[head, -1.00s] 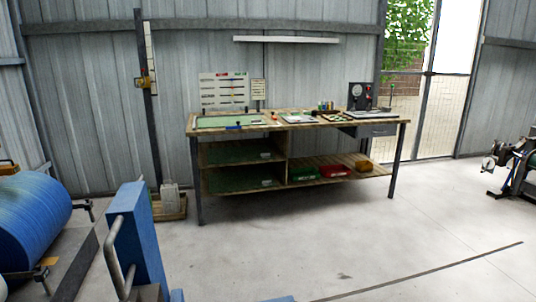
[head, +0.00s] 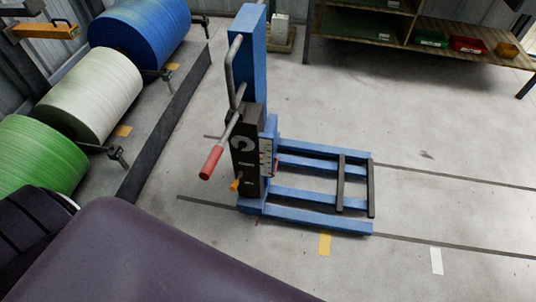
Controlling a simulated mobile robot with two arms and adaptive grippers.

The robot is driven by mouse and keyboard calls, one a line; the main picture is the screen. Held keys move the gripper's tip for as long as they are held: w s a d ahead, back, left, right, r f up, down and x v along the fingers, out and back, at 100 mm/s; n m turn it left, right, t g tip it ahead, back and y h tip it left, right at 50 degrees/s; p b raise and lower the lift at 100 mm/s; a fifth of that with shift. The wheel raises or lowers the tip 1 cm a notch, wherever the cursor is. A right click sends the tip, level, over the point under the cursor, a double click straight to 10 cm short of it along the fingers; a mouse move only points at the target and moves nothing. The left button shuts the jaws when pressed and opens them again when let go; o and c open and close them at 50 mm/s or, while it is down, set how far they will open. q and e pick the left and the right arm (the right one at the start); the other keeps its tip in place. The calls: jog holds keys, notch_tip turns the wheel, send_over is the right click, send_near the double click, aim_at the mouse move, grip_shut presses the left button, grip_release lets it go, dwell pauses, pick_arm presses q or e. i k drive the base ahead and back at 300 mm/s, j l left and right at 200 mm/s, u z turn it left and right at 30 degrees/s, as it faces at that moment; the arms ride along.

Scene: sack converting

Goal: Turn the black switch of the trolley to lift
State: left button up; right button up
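The blue trolley (head: 250,60) stands upright right of the rolls, its low blue forks (head: 310,217) reaching right along the floor. A black panel (head: 246,170) is fixed to its mast. A pale, partly round mark (head: 242,143) shows on the panel, with a dark part at its middle that may be the black switch; its setting is too small to tell. A lever with a red grip (head: 211,163) sticks out in front of the panel. An orange knob (head: 235,185) sits low on the panel. Neither gripper shows; only dark arm parts of mine fill the lower left.
Blue (head: 140,38), white (head: 90,92) and green (head: 38,152) rolls stand at the left behind a dark floor rail (head: 165,125). A workbench (head: 440,45) is at the back right. The floor right of the trolley is clear apart from lines and tape marks.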

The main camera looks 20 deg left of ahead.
aim_at(242, 145)
jog(key=u, duration=1.05)
